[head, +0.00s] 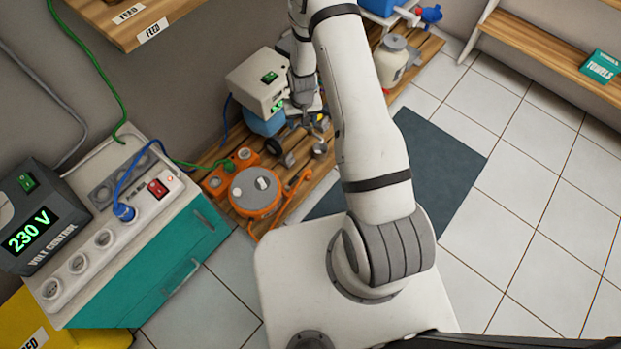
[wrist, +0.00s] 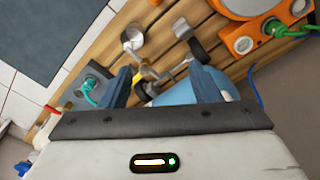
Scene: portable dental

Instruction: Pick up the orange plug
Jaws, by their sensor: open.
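I cannot pick out an orange plug for certain. In the wrist view a small yellow-orange piece (wrist: 148,72) with grey metal parts lies between and beyond my fingers; it may be the plug, but its shape is unclear. My gripper (wrist: 163,80) is open, with its two blue-grey fingers apart and nothing visibly held. In the head view my gripper (head: 302,100) hangs over the wooden slatted shelf, beside the white machine. The orange cable reel (head: 256,190) stands on this shelf; a green plug (wrist: 272,27) sits in its orange socket box (wrist: 243,44).
A blue container (wrist: 195,82) and a dark knob-like part (wrist: 200,55) are close to my fingers. A metal cup (wrist: 132,37) and a grey box with a green plug (wrist: 93,88) stand nearby. The white machine (head: 257,82) is beside the arm. A dark mat (head: 440,165) lies on clear floor.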

